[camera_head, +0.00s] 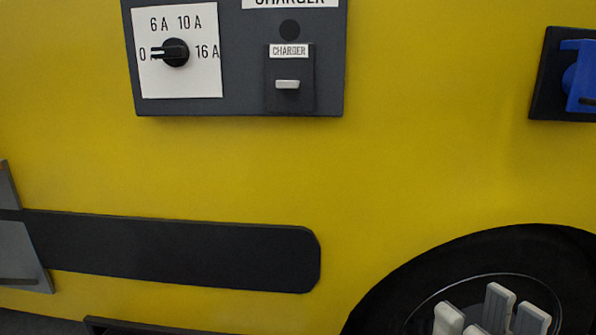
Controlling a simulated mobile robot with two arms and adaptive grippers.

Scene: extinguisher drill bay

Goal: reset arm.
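A dark grey charger panel (238,98) is fixed on the yellow vehicle side at the top. Its white dial plate (205,79) is marked 0, 6 A, 10 A and 16 A, and the black rotary knob (175,53) points left at 0. To its right, a small light lever (288,85) sits in a black slot labelled CHARGER. Light grey fingertips, apparently of my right gripper (488,318), rise from the bottom edge at the right, in front of the wheel and well below the panel. Its grip is cut off by the frame. My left gripper is not in view.
A blue fitting (578,76) on a black plate is cut off at the right edge. A black strip (180,252) runs along the lower left, beside a grey part (18,255) at the left edge. A black wheel (430,275) fills the lower right. The yellow side between is bare.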

